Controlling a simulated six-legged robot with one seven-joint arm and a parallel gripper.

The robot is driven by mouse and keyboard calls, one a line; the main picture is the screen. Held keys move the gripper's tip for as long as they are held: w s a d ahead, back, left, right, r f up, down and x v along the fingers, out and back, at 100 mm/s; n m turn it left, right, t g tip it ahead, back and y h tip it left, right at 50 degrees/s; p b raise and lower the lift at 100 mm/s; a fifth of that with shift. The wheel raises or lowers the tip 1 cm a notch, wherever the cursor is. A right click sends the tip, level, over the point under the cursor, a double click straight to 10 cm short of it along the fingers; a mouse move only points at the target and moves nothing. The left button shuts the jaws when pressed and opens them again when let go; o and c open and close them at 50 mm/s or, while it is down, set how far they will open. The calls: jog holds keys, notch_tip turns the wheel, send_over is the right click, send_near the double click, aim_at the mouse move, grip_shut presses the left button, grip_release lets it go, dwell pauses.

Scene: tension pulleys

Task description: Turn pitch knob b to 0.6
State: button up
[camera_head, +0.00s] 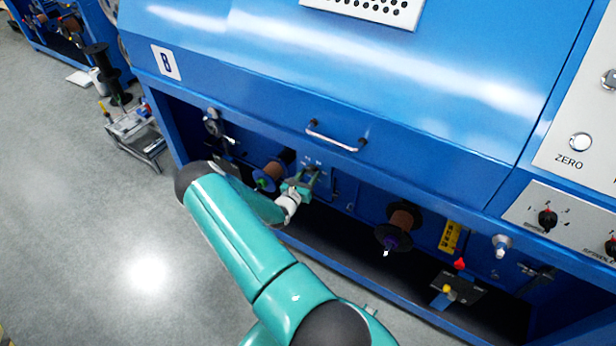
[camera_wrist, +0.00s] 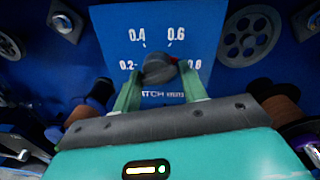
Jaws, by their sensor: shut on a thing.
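The dark pitch knob (camera_wrist: 159,67) sits on a blue plate (camera_wrist: 203,22) with white marks 0.2, 0.4, 0.6 and 0.8. The plate's lower lettering is partly covered. My gripper (camera_wrist: 160,80) is shut on the knob, one green finger on each side. A bit of red shows at the knob's right edge, between 0.6 and 0.8; the exact pointer direction is hard to tell. In the head view my gripper (camera_head: 303,181) reaches into the machine's lower opening, and its fingers and arm hide the knob.
The blue machine (camera_head: 330,60) carries a label B (camera_head: 166,62). Brown spools (camera_head: 270,175) (camera_head: 400,222) flank my gripper. A handle (camera_head: 334,138) is above. A grey pulley wheel (camera_wrist: 249,36) is right of the plate. Grey floor (camera_head: 90,230) is clear at left.

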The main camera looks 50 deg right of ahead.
jog(key=n, duration=0.3)
jog(key=w+n, duration=0.1)
jog(key=shift+a, duration=0.25)
jog(key=shift+s+f+n+y, duration=0.1)
jog(key=shift+n+y, duration=0.05)
jog(key=shift+n, duration=0.65)
jog(key=shift+f+n+y, duration=0.1)
jog(key=shift+n+y, duration=0.05)
jog(key=shift+n, duration=0.65)
jog(key=shift+s, duration=0.1)
jog(key=o, duration=0.8)
jog(key=shift+d, duration=0.1)
jog(key=shift+s+r+g, duration=0.1)
jog(key=shift+r+g, duration=0.1)
jog(key=shift+g, duration=0.2)
jog(key=s+a, duration=0.1)
jog(key=a, duration=1.2)
jog(key=shift+s+a+r, duration=0.3)
jog(key=shift+s+r, duration=0.05)
jog(key=shift+s, duration=0.05)
jog(key=shift+r, duration=0.1)
